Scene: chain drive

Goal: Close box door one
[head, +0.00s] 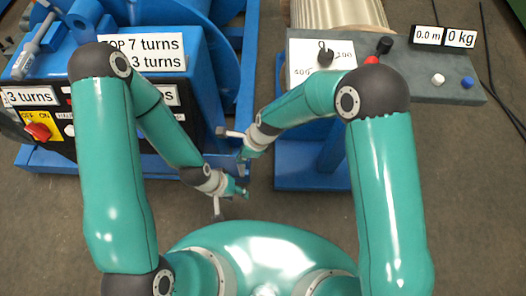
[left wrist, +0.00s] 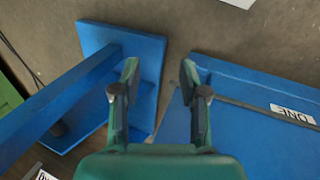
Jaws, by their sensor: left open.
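A blue panel (left wrist: 255,130) with a white label reading ONE (left wrist: 293,113) fills the right side of the left wrist view; a grey strip runs along it. I cannot tell how far the door is open. My left gripper (left wrist: 160,75) is open, with nothing between its fingers, and its right finger is close to the panel's left edge; contact cannot be told. In the head view my left gripper (head: 232,199) is low in the middle. My right gripper (head: 239,148) is just above it, its fingers spread and empty. The ONE label is not visible in the head view.
A blue machine (head: 190,60) with a control panel and turn labels stands at left. A blue stand (head: 310,175) with a grey console (head: 440,82) is at right. A blue beam and base plate (left wrist: 145,60) lie left of the left gripper. Bare floor (head: 450,190) is at right.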

